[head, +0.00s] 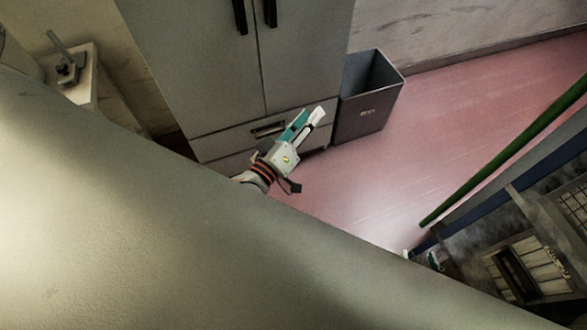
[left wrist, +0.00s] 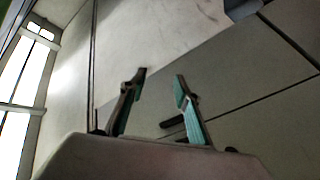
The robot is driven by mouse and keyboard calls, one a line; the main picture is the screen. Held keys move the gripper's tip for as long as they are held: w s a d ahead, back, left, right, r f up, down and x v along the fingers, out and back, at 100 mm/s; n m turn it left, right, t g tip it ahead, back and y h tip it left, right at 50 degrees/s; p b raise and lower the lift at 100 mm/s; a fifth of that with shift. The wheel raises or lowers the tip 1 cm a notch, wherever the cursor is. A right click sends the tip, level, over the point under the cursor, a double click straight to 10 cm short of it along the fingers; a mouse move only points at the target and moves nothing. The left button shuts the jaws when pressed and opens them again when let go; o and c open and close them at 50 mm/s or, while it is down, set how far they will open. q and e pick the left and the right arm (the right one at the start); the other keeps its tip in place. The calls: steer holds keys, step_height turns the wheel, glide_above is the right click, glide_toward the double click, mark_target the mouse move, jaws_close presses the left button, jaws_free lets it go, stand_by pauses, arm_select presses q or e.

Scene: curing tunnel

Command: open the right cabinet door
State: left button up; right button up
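The grey cabinet has a left door (head: 195,70) and a right door (head: 300,60), both looking closed. The right door's black handle (head: 270,12) is at the top edge of the head view, beside the left door's handle (head: 240,16). My left gripper (head: 310,120) is in front of the drawer below the doors, well below the right handle. In the left wrist view its two teal-padded fingers (left wrist: 160,80) are spread with nothing between the tips. A dark bar (left wrist: 173,121) shows behind them; I cannot tell which handle it is. A small part of my right gripper (head: 432,260) shows at lower right.
A drawer with a black handle (head: 268,129) is below the doors. A grey bin (head: 365,110) stands against the cabinet's right side. Pink floor (head: 450,130) is clear to the right. A green bar (head: 500,155) and dark equipment (head: 530,265) are at right. A pale surface hides the lower left.

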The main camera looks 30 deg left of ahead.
arm_select(q)
steer(key=s+f+m+g, duration=0.4)
steer(key=s+f+m, duration=0.2)
steer(key=s+f, duration=0.3)
steer(key=shift+d+f+h, duration=0.3)
steer(key=shift+d+f, duration=0.05)
steer(key=shift+f, duration=0.55)
arm_select(e)
steer(key=shift+s+r, duration=0.25)
steer(key=shift+s, duration=0.2)
arm_select(q)
steer(key=shift+s, duration=0.1)
